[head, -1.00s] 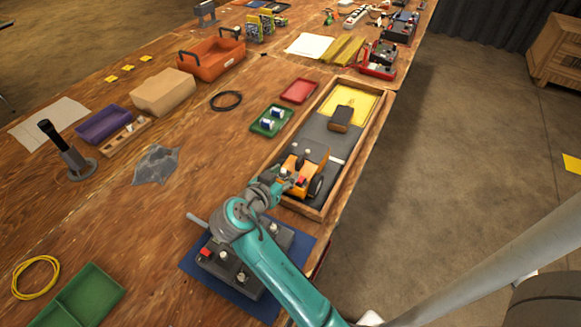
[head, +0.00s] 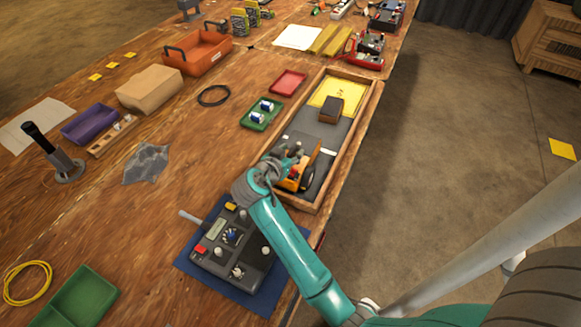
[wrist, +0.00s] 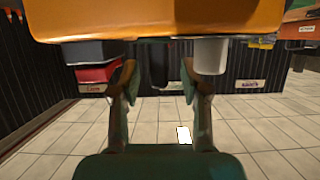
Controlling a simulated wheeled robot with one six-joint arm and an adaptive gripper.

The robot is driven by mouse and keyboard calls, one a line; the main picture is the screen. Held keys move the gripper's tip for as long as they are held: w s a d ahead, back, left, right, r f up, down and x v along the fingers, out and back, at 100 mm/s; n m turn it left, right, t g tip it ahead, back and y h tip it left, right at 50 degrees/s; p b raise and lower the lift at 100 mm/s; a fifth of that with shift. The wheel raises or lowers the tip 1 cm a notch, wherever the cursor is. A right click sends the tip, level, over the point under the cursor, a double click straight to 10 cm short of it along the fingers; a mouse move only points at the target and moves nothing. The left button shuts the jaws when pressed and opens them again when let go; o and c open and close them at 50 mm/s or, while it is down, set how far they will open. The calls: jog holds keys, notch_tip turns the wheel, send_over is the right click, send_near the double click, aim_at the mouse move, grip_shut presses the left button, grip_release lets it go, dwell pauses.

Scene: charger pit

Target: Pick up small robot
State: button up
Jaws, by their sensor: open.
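The small robot (head: 311,165), orange with dark wheels, sits in the near part of the wooden-walled tray (head: 284,193). My arm and gripper partly cover it in the head view. My gripper (head: 290,160) is over the left side of the small robot. In the wrist view my gripper (wrist: 160,85) has its two fingers apart with a clear gap between them. A large orange body (wrist: 160,22), which looks like the small robot, fills the top of that view close to the fingers. I cannot tell whether the fingers touch it.
A dark block (head: 331,109) and a yellow pad (head: 350,92) lie farther back in the tray. A black control box (head: 238,262) on a blue mat stands beside my arm. A green tray (head: 262,114) lies left of the wooden tray. Open floor lies right of the table.

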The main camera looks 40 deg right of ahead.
jog(key=shift+d, duration=0.1)
grip_shut()
jog(key=shift+r, duration=0.1)
dwell(0.3)
